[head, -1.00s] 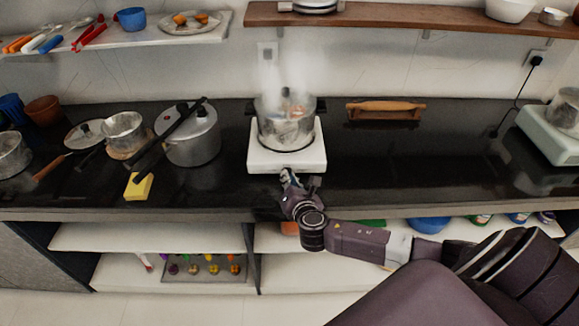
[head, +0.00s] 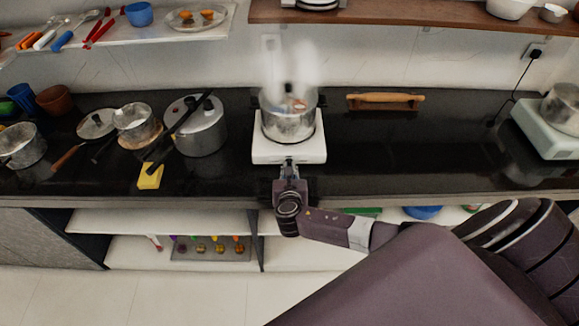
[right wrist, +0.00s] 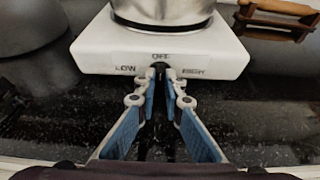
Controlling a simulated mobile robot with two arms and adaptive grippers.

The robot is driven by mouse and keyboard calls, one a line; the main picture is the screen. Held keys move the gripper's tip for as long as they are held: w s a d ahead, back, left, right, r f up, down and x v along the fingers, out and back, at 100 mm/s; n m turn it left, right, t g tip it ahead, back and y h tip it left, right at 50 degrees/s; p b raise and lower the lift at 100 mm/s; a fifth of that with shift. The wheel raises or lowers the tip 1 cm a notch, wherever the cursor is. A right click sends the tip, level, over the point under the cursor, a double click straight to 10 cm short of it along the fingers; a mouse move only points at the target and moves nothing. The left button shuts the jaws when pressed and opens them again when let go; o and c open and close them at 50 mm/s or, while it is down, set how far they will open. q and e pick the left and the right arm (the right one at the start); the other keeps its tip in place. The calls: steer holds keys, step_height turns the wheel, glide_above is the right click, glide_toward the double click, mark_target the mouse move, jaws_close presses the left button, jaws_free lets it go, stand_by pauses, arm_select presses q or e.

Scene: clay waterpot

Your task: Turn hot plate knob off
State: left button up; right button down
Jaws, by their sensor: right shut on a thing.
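The white hot plate (head: 313,155) stands on the black counter with a steaming metal pot (head: 288,125) on it. In the right wrist view the hot plate (right wrist: 92,52) shows its front, marked LOW at left and OFF at the top centre, with another label at right. The small dark knob (right wrist: 160,68) sits below OFF, between my fingertips; its pointing direction is hard to tell. My right gripper (head: 288,164) is at the hot plate's front edge, and in the right wrist view its fingers (right wrist: 166,76) are closed on the knob. My left gripper is out of view.
A lidded pot (head: 205,132), smaller pans and a yellow sponge (head: 150,176) are on the counter at left. A wooden rolling pin (head: 386,98) lies at the back right.

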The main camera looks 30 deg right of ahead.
stand_by(0.3)
steer(key=c, duration=2.3)
jaws_free()
steer(key=shift+s, duration=0.1)
steer(key=v, duration=1.2)
steer(key=shift+f, duration=0.15)
